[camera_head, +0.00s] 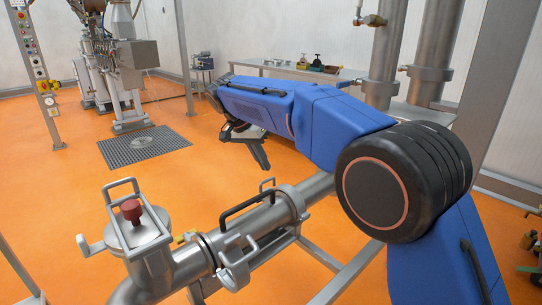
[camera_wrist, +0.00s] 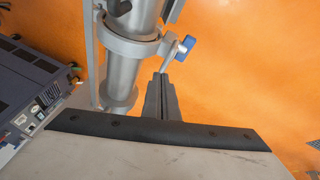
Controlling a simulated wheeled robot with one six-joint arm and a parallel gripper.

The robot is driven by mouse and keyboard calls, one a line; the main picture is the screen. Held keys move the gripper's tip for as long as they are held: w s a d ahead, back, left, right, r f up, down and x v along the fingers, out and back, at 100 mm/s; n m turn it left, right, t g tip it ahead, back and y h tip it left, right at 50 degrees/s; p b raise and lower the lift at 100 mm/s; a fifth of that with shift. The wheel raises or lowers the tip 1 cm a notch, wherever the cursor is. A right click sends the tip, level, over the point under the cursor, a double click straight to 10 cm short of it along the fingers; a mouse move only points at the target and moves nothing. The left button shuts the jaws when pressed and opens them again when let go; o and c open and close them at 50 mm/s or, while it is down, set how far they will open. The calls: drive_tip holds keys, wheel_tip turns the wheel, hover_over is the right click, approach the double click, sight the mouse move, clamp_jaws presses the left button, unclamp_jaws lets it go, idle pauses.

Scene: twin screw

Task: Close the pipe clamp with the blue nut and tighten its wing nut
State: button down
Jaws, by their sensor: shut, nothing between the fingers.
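In the wrist view, the pipe clamp (camera_wrist: 128,47) is a grey metal ring around an upright steel pipe, left of centre. A thin bolt with the blue nut (camera_wrist: 187,43) sticks out at a slant on the clamp's right side. I cannot tell whether the clamp's halves meet. My gripper (camera_wrist: 163,80) is shut and empty, with its fingertips just below the bolt in the picture; whether they touch it is unclear. In the head view, my gripper (camera_head: 264,166) hangs from the far end of my blue arm, above the orange floor. The blue nut does not show there.
A horizontal pipe assembly (camera_head: 252,222) with handles and a red knob (camera_head: 131,209) stands in the foreground. A bench (camera_head: 290,69) with small items is at the back. In the wrist view, a dark box with ports (camera_wrist: 35,90) is at left. Open floor lies to the right.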

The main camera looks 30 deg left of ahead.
drive_tip(key=shift+w+a+f, duration=0.2)
drive_tip(key=shift+a+f, duration=0.25)
drive_tip(key=shift+f, duration=0.45)
drive_tip(key=shift+w+a+f, duration=0.15)
drive_tip(key=shift+a+f, duration=0.25)
drive_tip(key=shift+f, duration=0.5)
drive_tip(key=shift+w+a+f, duration=0.2)
drive_tip(key=shift+a+f, duration=0.25)
drive_tip(key=shift+f, duration=0.45)
